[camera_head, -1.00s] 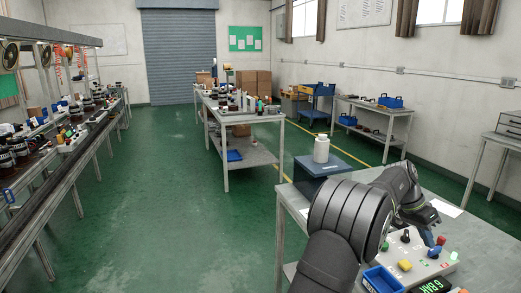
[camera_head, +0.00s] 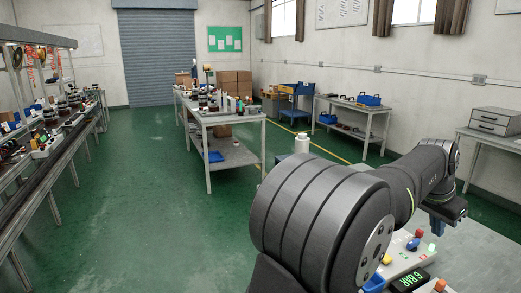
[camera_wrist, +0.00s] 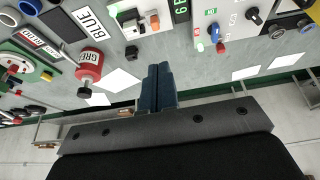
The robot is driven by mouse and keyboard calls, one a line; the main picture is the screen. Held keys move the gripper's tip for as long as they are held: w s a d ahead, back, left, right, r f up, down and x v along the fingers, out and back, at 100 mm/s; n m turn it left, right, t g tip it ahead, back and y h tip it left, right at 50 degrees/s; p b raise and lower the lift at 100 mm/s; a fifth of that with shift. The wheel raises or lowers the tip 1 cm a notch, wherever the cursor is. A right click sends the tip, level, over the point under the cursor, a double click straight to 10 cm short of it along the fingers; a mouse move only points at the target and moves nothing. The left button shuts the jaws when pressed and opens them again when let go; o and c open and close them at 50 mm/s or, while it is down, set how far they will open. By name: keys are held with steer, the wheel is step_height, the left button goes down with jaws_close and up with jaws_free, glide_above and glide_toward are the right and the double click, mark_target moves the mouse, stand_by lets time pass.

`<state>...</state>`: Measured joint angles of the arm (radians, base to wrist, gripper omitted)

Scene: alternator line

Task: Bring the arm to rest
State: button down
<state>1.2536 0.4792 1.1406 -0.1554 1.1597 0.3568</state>
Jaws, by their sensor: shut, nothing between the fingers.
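My gripper (camera_wrist: 159,70) shows in the wrist view with its two blue fingers pressed together and nothing between them. In the head view my gripper (camera_head: 437,226) hangs at the end of my arm at the right, beyond a light control panel (camera_head: 408,262). My dark arm fills the lower right and hides much of the bench there. The wrist view is upside down, with the panel (camera_wrist: 238,20) along its top edge. The fingers appear apart from everything around them.
A white bottle (camera_head: 302,144) stands just behind my arm. A red container (camera_wrist: 90,65) and signs show in the wrist view. The green floor (camera_head: 150,200) is open.

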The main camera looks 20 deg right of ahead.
steer(key=shift+s+f, duration=0.15)
steer(key=shift+s, duration=0.15)
steer(key=c, duration=0.6)
jaws_free()
steer(key=shift+c, duration=0.2)
steer(key=o, duration=0.6)
steer(key=a, duration=0.2)
steer(key=shift+s+a+r, duration=0.2)
steer(key=shift+s+a, duration=0.1)
steer(key=shift+o, duration=0.2)
steer(key=s+a, duration=0.3)
steer(key=a, duration=0.7)
steer(key=x, duration=1)
steer(key=shift+w+d+f, duration=0.2)
steer(key=shift+w, duration=0.1)
